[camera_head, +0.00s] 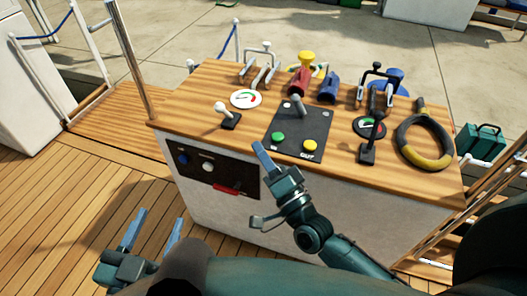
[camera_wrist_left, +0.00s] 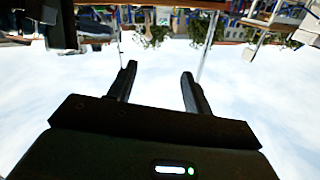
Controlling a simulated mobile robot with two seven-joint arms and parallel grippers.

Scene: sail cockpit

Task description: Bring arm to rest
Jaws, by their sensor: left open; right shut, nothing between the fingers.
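My left gripper (camera_head: 152,236) is at the lower left of the head view, low over the wooden deck. Its two fingers stand apart and nothing is between them. In the left wrist view the left gripper (camera_wrist_left: 156,85) also shows open fingers, with bright sky behind them and the scene upside down. My right gripper (camera_head: 262,153) is in front of the console's front edge, near the green button (camera_head: 278,138). Its fingers are together and hold nothing. Whether it touches the console cannot be told.
The wooden-topped console (camera_head: 190,115) carries a lever panel (camera_head: 300,125), a white-knobbed lever (camera_head: 225,113), a black lever (camera_head: 368,150), gauges and a black-yellow ring (camera_head: 424,142). A front panel (camera_head: 208,167) has a red handle. A post (camera_head: 130,60) and railings stand left. Deck (camera_head: 60,215) at left is clear.

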